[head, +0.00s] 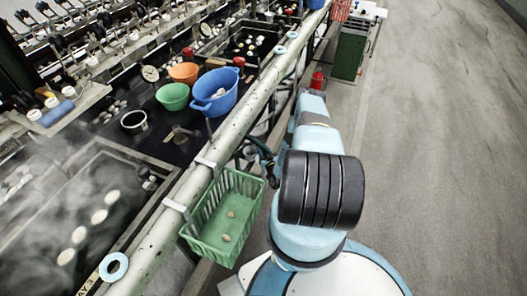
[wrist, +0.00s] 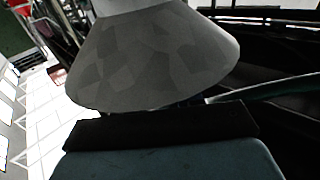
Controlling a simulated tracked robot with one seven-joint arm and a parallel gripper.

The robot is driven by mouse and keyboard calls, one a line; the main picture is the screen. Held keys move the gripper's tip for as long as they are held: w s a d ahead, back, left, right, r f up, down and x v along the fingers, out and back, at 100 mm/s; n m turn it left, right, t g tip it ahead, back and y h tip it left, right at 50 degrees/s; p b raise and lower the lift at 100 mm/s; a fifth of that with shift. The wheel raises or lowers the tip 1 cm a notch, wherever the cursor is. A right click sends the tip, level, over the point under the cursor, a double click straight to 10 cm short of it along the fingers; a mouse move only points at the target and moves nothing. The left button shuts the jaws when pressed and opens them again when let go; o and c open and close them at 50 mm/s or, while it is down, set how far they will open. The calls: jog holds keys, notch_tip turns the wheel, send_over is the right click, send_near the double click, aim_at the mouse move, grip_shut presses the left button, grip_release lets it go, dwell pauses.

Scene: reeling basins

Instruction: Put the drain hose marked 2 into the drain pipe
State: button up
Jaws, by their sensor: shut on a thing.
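My gripper (head: 268,165) is at the end of my arm, low beside the long pale pipe along the basins, and looks small and dark in the head view. In the wrist view its dark jaw bar (wrist: 165,130) crosses the lower middle. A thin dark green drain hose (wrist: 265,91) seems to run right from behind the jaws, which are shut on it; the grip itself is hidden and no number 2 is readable. A grey, faceted, cone-shaped body (wrist: 155,55) fills the upper middle; I cannot tell whether it belongs to the drain pipe, which I cannot pick out.
A green basket (head: 198,222) with a few cocoons hangs on the long pale pipe (head: 236,127) left of my arm. Blue (head: 218,88), green (head: 172,97) and orange (head: 184,72) bowls stand on the basin bench. A red can (head: 317,80) stands beyond. Floor at right is clear.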

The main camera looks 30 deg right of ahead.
jog(key=o, duration=1)
jog(key=shift+r, duration=0.15)
jog(key=shift+r, duration=0.35)
jog(key=s, duration=0.4)
jog(key=s+a, duration=0.1)
jog(key=s, duration=0.7)
jog(key=shift+a+r, duration=0.1)
jog(key=shift+a, duration=0.15)
